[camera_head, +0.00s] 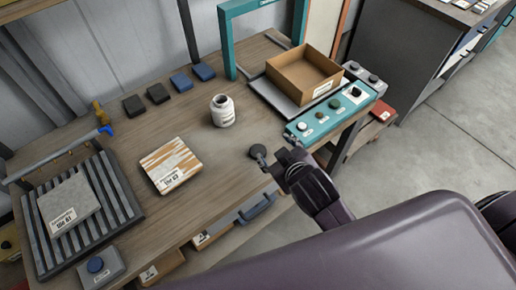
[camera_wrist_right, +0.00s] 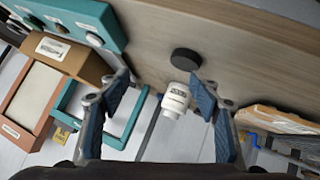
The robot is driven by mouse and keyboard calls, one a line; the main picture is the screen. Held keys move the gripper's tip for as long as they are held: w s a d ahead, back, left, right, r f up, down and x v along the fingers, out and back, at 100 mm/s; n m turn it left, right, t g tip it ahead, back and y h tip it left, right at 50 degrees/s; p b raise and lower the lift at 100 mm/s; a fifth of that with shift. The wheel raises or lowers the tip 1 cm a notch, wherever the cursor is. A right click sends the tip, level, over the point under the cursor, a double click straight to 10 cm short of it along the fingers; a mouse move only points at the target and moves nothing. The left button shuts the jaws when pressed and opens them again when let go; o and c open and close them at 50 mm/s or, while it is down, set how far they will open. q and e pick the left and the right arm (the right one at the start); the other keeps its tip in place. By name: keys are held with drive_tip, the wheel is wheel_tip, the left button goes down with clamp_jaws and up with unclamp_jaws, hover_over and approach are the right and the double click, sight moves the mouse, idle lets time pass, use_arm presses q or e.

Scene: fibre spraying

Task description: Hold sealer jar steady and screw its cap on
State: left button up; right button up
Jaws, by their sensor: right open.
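The white sealer jar (camera_head: 222,112) with a printed label stands upright near the middle of the wooden table; it also shows in the right wrist view (camera_wrist_right: 176,98). Its dark round cap (camera_head: 258,152) lies on the table near the front edge, apart from the jar; the right wrist view shows it as a black disc (camera_wrist_right: 186,59). My right gripper (camera_head: 276,163) is at the table's front edge, just right of the cap. In the right wrist view its two fingers (camera_wrist_right: 163,90) are spread with nothing held between them. My left gripper is not in view.
A teal button panel (camera_head: 330,112) and an open cardboard box (camera_head: 303,75) are on the right. A white-and-brown patterned board (camera_head: 168,165) lies left of the cap. A slatted rack (camera_head: 112,190) is at far left. Table around the jar is clear.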

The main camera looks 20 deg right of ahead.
drive_tip(key=w+a+r+n+t+y, duration=0.1)
drive_tip(key=w+a+r+n+t, duration=0.25)
drive_tip(key=w+r, duration=0.45)
drive_tip(key=w+a+r+n+t+y, duration=0.2)
drive_tip(key=a+r+n+t+y, duration=0.3)
drive_tip(key=a+r+n+y, duration=0.7)
drive_tip(key=s+a+r+n+g+y, duration=0.25)
drive_tip(key=s+a+n+g, duration=0.35)
drive_tip(key=a+n+g, duration=0.3)
drive_tip(key=s+a+r+n+g+y, duration=0.2)
drive_tip(key=s+a+n+g+y, duration=0.25)
drive_tip(key=a+n+g, duration=0.5)
drive_tip(key=s+d+f+n+g+h, duration=0.1)
drive_tip(key=d+f+n+h, duration=0.25)
drive_tip(key=f, duration=0.45)
drive_tip(key=s+d+f+n+g+h, duration=0.1)
drive_tip(key=s+d+f+n+h, duration=0.15)
drive_tip(key=f+n+h, duration=0.35)
drive_tip(key=w+d+f+h, duration=0.2)
drive_tip(key=w+d+h, duration=0.1)
drive_tip(key=d, duration=0.5)
drive_tip(key=w+d+f+t+h, duration=0.1)
drive_tip(key=w+d+f+h, duration=0.2)
drive_tip(key=d, duration=0.6)
drive_tip(key=w+d+f+h, duration=0.2)
drive_tip(key=w+d+h, duration=0.1)
drive_tip(key=d, duration=0.5)
drive_tip(key=shift+d+f+m+t+h+p, duration=0.15)
drive_tip(key=shift+f+m+t+h+p, duration=0.15)
drive_tip(key=shift+h, duration=0.25)
